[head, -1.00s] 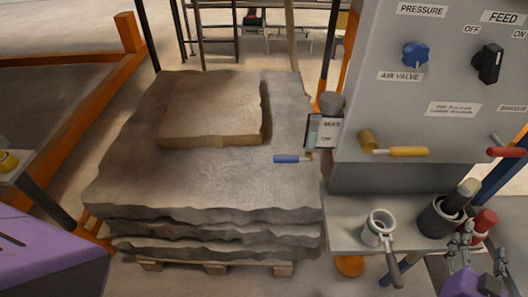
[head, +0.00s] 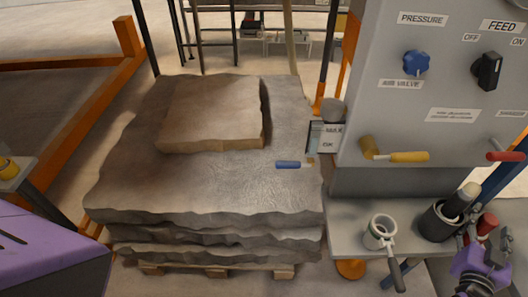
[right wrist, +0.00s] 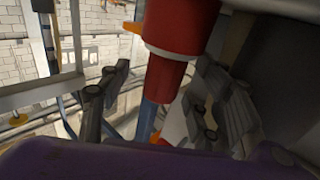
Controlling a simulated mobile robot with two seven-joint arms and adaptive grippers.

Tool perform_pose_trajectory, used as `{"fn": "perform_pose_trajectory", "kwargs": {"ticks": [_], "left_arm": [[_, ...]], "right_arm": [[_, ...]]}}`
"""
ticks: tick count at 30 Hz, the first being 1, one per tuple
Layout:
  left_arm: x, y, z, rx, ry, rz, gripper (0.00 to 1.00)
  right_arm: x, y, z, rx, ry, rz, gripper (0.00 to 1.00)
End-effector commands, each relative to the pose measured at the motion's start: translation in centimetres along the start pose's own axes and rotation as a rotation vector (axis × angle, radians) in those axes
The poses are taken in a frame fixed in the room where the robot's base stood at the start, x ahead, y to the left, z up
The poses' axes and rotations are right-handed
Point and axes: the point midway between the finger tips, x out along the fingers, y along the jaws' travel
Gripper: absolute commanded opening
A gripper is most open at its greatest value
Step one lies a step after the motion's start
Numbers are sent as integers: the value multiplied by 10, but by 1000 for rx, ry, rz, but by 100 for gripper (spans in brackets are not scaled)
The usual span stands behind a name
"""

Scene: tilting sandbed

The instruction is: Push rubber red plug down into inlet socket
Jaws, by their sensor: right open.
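The red plug (head: 487,223) stands at the right end of the grey shelf, partly hidden behind my right gripper (head: 474,240). In the right wrist view a large red body (right wrist: 180,25) with a pale ring and a narrower red end, which looks like the plug, fills the upper middle. My right gripper (right wrist: 163,80) is open, with one finger on each side of its narrower end. Contact cannot be made out. I cannot pick out the inlet socket with certainty. My left gripper is not in view.
A dark cup (head: 440,221) holding a dark, pale-topped cylinder stands just left of the plug. A white-rimmed cup with a handle (head: 381,231) is further left on the shelf (head: 345,215). The grey control panel (head: 440,130) rises behind. Stacked stone slabs (head: 215,190) fill the middle.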

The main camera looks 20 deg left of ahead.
Motion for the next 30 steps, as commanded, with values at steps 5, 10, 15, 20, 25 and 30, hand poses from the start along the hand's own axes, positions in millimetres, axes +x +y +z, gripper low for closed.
{"fn": "perform_pose_trajectory", "kwargs": {"ticks": [5, 10, 15, 20, 25, 30], "left_arm": [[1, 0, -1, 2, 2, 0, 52], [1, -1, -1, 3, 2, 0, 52], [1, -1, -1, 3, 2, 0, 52], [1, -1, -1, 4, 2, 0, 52], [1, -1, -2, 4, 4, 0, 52], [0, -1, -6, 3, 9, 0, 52]], "right_arm": [[0, 0, 0, 0, 0, 0, 54], [0, 0, 0, 0, 0, 0, 31], [-1, 1, 0, -1, -1, 1, 9], [0, 1, 0, -2, 1, 1, 2], [0, 2, -2, -3, 2, 2, 2], [0, 2, -15, -3, 6, 2, 2]]}}
